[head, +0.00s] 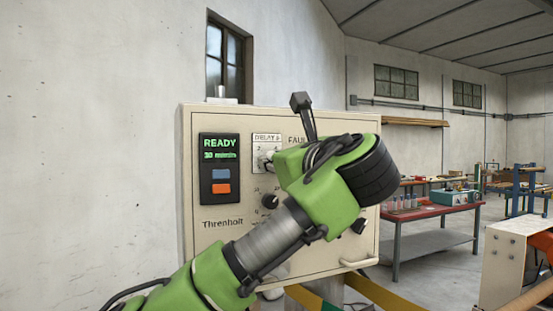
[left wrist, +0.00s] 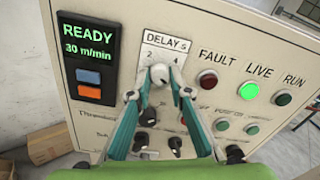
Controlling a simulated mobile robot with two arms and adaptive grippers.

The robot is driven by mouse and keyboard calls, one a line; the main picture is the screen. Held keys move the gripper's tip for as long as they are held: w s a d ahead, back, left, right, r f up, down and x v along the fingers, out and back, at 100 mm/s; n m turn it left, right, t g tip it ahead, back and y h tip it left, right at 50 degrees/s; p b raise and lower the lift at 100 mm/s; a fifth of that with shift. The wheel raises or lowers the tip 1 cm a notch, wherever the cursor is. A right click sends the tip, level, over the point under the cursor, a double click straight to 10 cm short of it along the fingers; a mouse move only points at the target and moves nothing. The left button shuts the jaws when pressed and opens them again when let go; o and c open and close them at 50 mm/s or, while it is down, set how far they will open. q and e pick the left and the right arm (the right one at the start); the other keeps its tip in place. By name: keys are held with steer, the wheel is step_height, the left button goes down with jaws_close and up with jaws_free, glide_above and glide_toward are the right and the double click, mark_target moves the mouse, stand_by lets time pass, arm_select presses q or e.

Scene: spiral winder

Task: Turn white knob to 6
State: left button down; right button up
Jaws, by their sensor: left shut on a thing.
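The white knob (left wrist: 159,72) sits below the "DELAY s" label on the cream control panel (head: 190,255). The numbers 2 and 4 show above it on its white scale plate (left wrist: 165,45); the lower part of the scale is hidden by my fingers. My left gripper (left wrist: 167,85) is shut on the white knob, with one teal finger on each side. I cannot tell clearly which number the knob points at. In the head view my green left arm covers most of the gripper and the knob. My right gripper is not in view.
Black knobs (head: 269,202) sit below the white knob. A display reading READY and 30 m/min (left wrist: 87,42) is at left, above blue and orange buttons. At right are a dark red lamp (left wrist: 207,79) and a lit green LIVE lamp (left wrist: 248,92). A red-topped bench (head: 430,210) stands behind.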

arm_select(q)
steer(key=shift+a+r+m, duration=0.15)
steer(key=shift+r+m, duration=0.25)
steer(key=shift+m, duration=0.7)
steer(key=c, duration=2.1)
jaws_free()
steer(key=shift+o, duration=1.3)
steer(key=shift+w+f, duration=0.1)
steer(key=shift+f, duration=0.05)
steer(key=shift+w+f, duration=0.1)
steer(key=shift+f, duration=0.05)
steer(key=v, duration=1.1)
steer(key=shift+s, duration=0.35)
